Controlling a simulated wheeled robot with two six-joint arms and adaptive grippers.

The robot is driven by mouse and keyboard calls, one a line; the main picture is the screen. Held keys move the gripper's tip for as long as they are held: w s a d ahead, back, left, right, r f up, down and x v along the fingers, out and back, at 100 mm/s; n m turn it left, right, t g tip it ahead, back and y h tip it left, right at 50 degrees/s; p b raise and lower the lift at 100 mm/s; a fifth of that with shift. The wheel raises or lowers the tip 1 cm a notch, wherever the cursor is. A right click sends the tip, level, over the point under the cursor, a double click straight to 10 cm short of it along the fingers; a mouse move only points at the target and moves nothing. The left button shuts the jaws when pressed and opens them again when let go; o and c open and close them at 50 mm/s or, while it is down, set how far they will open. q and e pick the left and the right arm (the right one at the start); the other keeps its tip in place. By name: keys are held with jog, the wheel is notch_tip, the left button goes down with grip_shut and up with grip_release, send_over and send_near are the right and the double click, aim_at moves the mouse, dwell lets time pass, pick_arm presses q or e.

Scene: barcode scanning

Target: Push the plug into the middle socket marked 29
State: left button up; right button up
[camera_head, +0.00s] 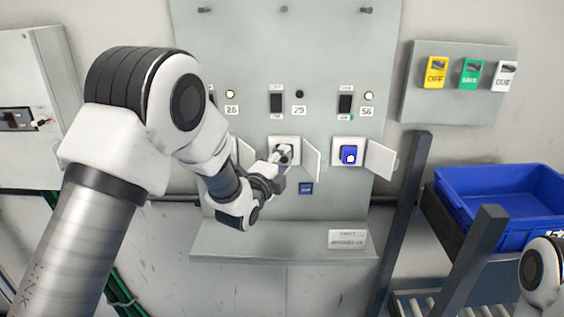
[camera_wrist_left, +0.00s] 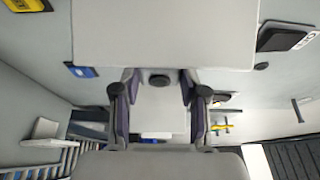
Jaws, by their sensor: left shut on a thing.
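The middle socket (camera_head: 296,144) is a pale square under the black switch (camera_head: 277,102) and the 29 label (camera_head: 299,110), with its cover flap (camera_head: 312,160) swung open to the right. My left gripper (camera_head: 283,155) is right at its front, shut on the plug. In the wrist view the two fingers (camera_wrist_left: 158,97) stand either side of a pale block. The plug is mostly hidden by the gripper, and I cannot tell how deep it sits. My right gripper is out of view.
My left arm partly covers the left socket, under 26 (camera_head: 232,110). A blue crate (camera_head: 500,240) and dark posts (camera_head: 408,210) stand at right. Yellow, green and white switches (camera_head: 470,74) hang above.

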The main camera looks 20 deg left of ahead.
pick_arm(q)
jog(key=shift+w+a, duration=0.15)
jog(key=shift+w, duration=0.35)
jog(key=o, duration=1.1)
jog(key=shift+o, duration=0.2)
jog(key=shift+s, duration=0.1)
jog(key=s+a, duration=0.1)
jog(key=s, duration=1)
jog(key=shift+s+a, duration=0.2)
jog(key=shift+s, duration=0.15)
